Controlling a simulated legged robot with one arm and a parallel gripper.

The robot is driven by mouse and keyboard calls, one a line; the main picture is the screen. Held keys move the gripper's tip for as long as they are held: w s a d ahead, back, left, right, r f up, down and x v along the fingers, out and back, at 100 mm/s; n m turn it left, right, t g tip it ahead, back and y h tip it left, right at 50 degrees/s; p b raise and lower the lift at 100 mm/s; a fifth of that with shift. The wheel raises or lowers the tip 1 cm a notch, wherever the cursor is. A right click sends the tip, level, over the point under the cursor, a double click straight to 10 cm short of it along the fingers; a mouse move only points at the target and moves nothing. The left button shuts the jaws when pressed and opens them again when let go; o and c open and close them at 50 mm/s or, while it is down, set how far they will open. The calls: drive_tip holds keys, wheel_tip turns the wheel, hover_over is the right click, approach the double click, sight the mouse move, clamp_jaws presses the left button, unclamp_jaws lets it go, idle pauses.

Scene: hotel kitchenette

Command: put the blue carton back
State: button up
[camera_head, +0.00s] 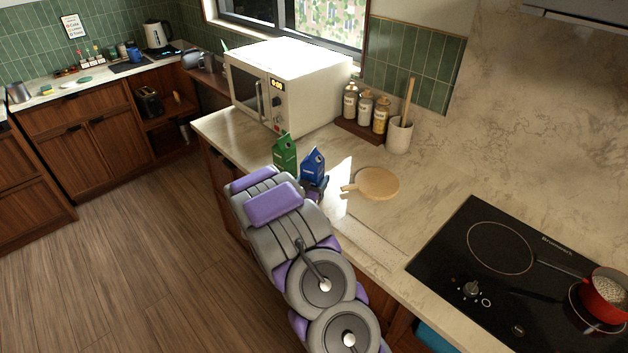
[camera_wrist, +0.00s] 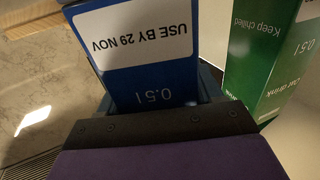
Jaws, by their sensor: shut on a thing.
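The blue carton (camera_head: 313,165) stands near the front edge of the counter (camera_head: 345,215), in front of the microwave. It fills the upper middle of the wrist view (camera_wrist: 150,55), with a white "USE BY 29 NOV" label facing me. My gripper (camera_head: 314,190) is shut on the blue carton; in the wrist view its dark jaws are around the carton's lower part. A green carton (camera_head: 284,153) stands just left of the blue one in the head view and on the right in the wrist view (camera_wrist: 268,60). The carton's base is hidden, so I cannot tell whether it touches the counter.
A white microwave (camera_head: 290,80) is behind the cartons, its door shut. A round wooden board (camera_head: 377,183) lies to the right. Jars (camera_head: 365,106) and a utensil crock (camera_head: 398,134) stand at the wall. A cooktop (camera_head: 500,265) with a red pot (camera_head: 606,296) is at right.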

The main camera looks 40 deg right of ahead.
drive_tip(key=o, duration=1.3)
drive_tip(key=shift+o, duration=0.2)
drive_tip(key=shift+a, duration=0.1)
drive_tip(key=p+v, duration=0.1)
drive_tip(key=v, duration=1.1)
drive_tip(key=shift+p, duration=0.35)
